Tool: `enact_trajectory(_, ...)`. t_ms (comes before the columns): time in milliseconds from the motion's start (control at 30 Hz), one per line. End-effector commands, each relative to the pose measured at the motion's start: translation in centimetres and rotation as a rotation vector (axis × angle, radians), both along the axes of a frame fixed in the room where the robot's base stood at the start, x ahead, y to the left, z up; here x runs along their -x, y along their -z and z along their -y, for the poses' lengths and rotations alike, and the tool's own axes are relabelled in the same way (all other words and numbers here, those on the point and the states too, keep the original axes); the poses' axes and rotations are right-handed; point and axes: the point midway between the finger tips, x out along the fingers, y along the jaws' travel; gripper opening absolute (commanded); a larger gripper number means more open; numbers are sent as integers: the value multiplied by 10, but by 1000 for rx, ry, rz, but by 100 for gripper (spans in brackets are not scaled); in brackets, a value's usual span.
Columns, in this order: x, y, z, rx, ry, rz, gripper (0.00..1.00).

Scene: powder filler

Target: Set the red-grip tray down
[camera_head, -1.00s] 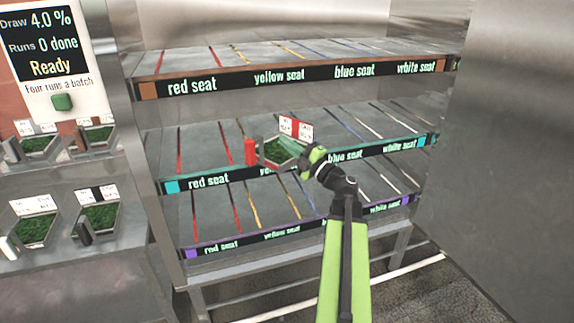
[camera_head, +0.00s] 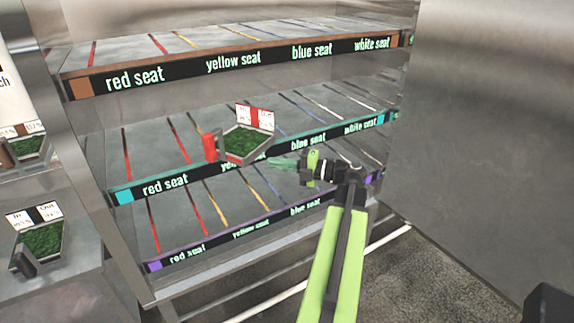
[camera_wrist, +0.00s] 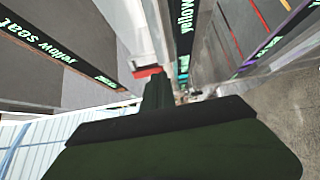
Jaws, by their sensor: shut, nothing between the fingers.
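The red-grip tray (camera_head: 232,155) is a grey-walled hexagonal tray with green contents, a red upright grip at its left and a white-and-red card at its back. It is at the front of the middle shelf, above the partly covered yellow seat label. It looks level; its underside contact is hidden. My gripper (camera_head: 272,162) is shut and empty, just right of the tray in the head view. Whether its tips touch the tray is unclear. In the wrist view, my dark gripper (camera_wrist: 158,90) points at a small red-and-white piece I cannot identify for sure.
The rack has an upper shelf (camera_head: 235,62), a middle shelf (camera_head: 150,150) and a lower shelf (camera_head: 180,215), with coloured divider lines. Black-grip trays (camera_head: 38,240) stand at the left. A metal wall (camera_head: 490,110) rises at the right. Floor (camera_head: 420,270) is open at lower right.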

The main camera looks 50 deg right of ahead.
Motion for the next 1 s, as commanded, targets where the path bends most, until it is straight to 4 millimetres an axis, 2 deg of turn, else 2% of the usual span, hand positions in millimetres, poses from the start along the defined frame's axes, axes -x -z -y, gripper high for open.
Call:
enact_trajectory(133,-31,0,-14,0,-3,0,0)
enact_trajectory(300,-57,0,-1,0,-2,1,0)
enact_trajectory(500,-68,0,3,0,0,1,0)
enact_trajectory(833,-69,0,3,0,-1,1,0)
enact_trajectory(933,-80,0,8,0,-3,1,0)
enact_trajectory(1000,-96,0,15,0,-4,1,0)
